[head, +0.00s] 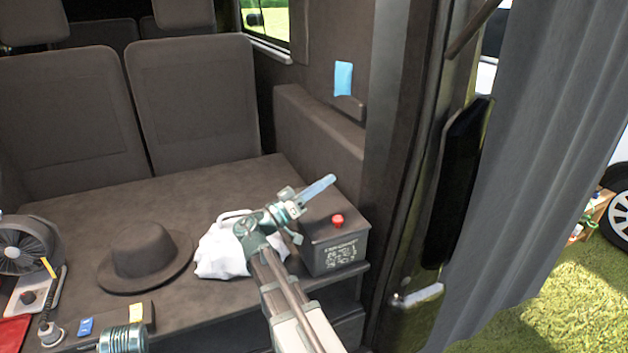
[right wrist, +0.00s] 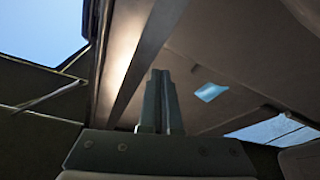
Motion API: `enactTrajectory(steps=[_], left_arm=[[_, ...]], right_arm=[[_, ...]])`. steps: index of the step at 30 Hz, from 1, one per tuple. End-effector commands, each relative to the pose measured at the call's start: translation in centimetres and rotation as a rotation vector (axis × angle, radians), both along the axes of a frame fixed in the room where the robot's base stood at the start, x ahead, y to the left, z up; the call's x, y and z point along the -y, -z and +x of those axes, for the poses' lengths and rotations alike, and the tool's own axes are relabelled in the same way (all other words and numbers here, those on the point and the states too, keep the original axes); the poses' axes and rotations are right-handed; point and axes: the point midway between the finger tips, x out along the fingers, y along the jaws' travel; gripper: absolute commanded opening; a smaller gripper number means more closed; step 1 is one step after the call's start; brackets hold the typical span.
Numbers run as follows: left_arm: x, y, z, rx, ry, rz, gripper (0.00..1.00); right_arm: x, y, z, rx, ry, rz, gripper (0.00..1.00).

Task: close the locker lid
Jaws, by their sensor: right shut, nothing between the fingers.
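No raised locker lid can be clearly told apart in either view. The dark bench top (head: 85,205) lies flat, with an open shelf-like front (head: 228,319) below it at the right. My right gripper (head: 319,187) is shut and empty, above the back of a dark box with a red knob (head: 337,220). Its fingers point up and to the right, toward the side wall. The shut fingers also show in the right wrist view (right wrist: 160,100), against dark panels.
A white cloth (head: 215,256) lies partly behind my right wrist. A dark hat (head: 146,257) and a fan (head: 25,246) stand to its left. A blue patch (head: 343,78) is on the side wall. A grey curtain (head: 550,150) hangs at the right. Seat backs (head: 195,95) close off the rear.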

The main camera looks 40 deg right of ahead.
Motion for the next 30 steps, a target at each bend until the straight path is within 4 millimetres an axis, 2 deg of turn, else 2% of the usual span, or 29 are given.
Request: enactTrajectory(steps=[1,3,6,12,21,30], left_arm=[[0.0,2.1,0.0,0.0,0.0,0.0,0.74],[0.0,3.3,0.0,0.0,0.0,0.0,0.74],[0.0,4.9,0.0,0.0,0.0,0.0,0.74],[-0.1,7.5,0.0,0.001,0.001,0.004,0.74],[-0.2,9.4,0.1,0.002,0.002,0.008,0.74],[-0.2,9.8,0.1,0.003,0.003,0.009,0.74]], right_arm=[[-0.2,2.0,-0.7,0.041,-0.001,-0.011,0.0],[-0.4,3.1,-1.3,0.1,0.0,-0.024,0.0],[-0.5,4.6,-2.1,0.177,0.0,-0.042,0.0],[-0.8,7.1,-3.2,0.176,-0.001,-0.042,0.0],[-0.9,9.1,-3.7,0.175,0.0,-0.041,0.0],[-0.9,9.6,-3.8,0.175,0.0,-0.035,0.0]])
